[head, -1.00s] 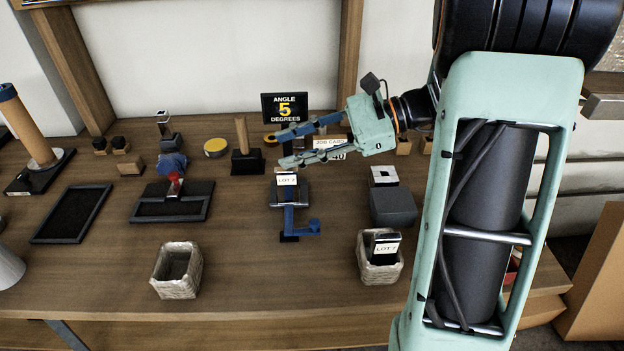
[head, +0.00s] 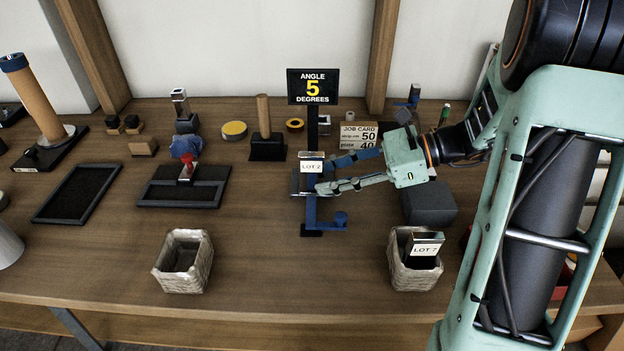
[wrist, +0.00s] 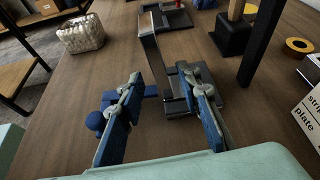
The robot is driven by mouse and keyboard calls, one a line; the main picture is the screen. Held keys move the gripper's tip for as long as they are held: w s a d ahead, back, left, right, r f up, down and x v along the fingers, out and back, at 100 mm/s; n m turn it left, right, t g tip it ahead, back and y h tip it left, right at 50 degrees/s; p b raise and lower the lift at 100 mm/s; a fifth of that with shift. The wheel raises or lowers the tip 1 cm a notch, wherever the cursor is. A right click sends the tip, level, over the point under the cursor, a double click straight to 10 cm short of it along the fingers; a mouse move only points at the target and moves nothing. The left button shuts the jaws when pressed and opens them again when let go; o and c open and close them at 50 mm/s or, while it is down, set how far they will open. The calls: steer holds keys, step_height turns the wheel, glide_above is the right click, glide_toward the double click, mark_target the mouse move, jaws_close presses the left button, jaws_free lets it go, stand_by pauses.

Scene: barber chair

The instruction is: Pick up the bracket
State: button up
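A blue bracket-like part (head: 325,222) with a rounded knob lies just in front of the LOT 2 stand on the bench. I cannot tell whether it joins the stand. Its blue knob also shows in the wrist view (wrist: 95,121), partly hidden behind the left finger. The LOT 2 stand (head: 311,168) is a dark base with an upright metal piece; it also shows in the wrist view (wrist: 152,55). My gripper (head: 328,175) is open, its blue-padded fingers pointing left at the stand. In the wrist view the open gripper (wrist: 163,80) has the upright between its fingertips; contact is unclear.
The angle sign (head: 312,87) stands close behind the stand. A dark grey block (head: 430,203) is under my wrist. A basket holding a LOT 7 piece (head: 398,272) is front right; an empty basket (head: 205,270) is front left. The front middle of the bench is clear.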

mark_target(311, 191)
steer(key=b+x, duration=0.1)
steer(key=x, duration=0.3)
steer(key=shift+w+a+f, duration=0.1)
steer(key=shift+f, duration=0.05)
jaws_close()
